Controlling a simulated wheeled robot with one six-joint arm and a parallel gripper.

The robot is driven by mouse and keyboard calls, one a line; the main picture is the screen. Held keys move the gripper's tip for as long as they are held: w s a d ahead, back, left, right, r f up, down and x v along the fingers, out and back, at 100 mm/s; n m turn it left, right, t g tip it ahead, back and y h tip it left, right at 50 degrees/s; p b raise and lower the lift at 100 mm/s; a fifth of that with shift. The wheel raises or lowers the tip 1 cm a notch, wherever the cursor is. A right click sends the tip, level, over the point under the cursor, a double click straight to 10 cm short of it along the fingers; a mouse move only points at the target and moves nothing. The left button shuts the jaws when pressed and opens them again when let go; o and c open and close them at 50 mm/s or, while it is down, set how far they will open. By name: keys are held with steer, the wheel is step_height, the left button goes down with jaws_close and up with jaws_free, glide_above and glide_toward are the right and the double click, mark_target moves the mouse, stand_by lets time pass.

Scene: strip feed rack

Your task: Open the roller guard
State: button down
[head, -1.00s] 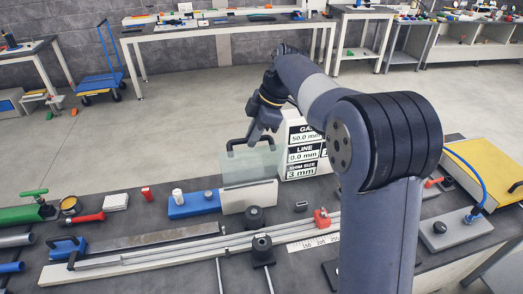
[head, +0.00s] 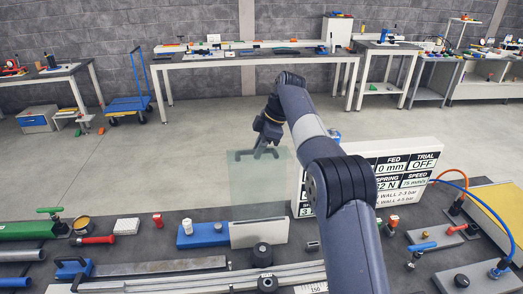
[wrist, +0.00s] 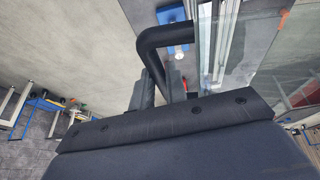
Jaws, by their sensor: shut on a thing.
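The roller guard (head: 258,190) is a clear, greenish panel. In the head view it stands raised, about upright, behind a white block (head: 258,233). Its black handle (head: 243,155) is near its top edge. My gripper (head: 260,153) is at that handle and shut on it. In the wrist view the bent black handle (wrist: 152,40) runs down to the gripper fingers (wrist: 165,88), and the clear guard (wrist: 268,45) shows at right. The exact contact is partly hidden by my wrist.
A large display board (head: 345,195) stands just right of the guard, close to my arm. A blue block (head: 203,236) adjoins the white block at left. Long metal rails (head: 220,280) lie in front. Open floor lies behind the bench.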

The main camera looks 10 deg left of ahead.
steer(key=shift+w+f, duration=0.25)
steer(key=shift+f, duration=0.35)
steer(key=c, duration=1.4)
jaws_free()
steer(key=shift+a+r, duration=0.1)
steer(key=shift+r, duration=0.05)
steer(key=shift+c, duration=0.2)
steer(key=shift+o, duration=0.2)
steer(key=shift+w, duration=0.1)
steer(key=shift+r, duration=0.1)
steer(key=shift+r, duration=0.4)
steer(key=v, duration=0.4)
steer(key=w+d, duration=0.1)
steer(key=d, duration=1.1)
steer(key=shift+w, duration=0.4)
steer(key=shift+d, duration=0.1)
